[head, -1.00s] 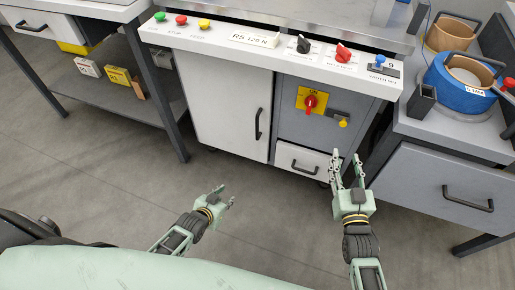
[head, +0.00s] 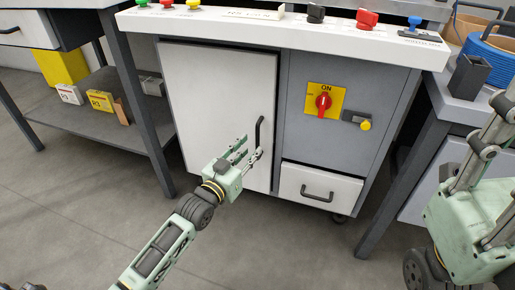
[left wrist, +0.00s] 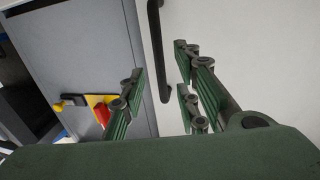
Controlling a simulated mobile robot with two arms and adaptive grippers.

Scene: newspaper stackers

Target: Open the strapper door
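The strapper door (head: 212,105) is a white panel on the left of the machine's front, and it looks shut. Its black vertical handle (head: 260,133) is near the door's right edge. My left gripper (head: 249,151) is in front of the door, just left of the handle's lower part. In the left wrist view the handle (left wrist: 159,50) shows beyond and between the open fingers (left wrist: 165,90), with nothing held. Whether a finger touches the handle I cannot tell. My right gripper (head: 500,125) is large at the right edge, partly cut off, its fingers pointing up.
Right of the door is a grey panel with a red switch on a yellow plate (head: 325,100) and a yellow knob (head: 365,125). Below is a white drawer (head: 320,187). A shelf with small boxes (head: 100,100) stands left. The floor in front is clear.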

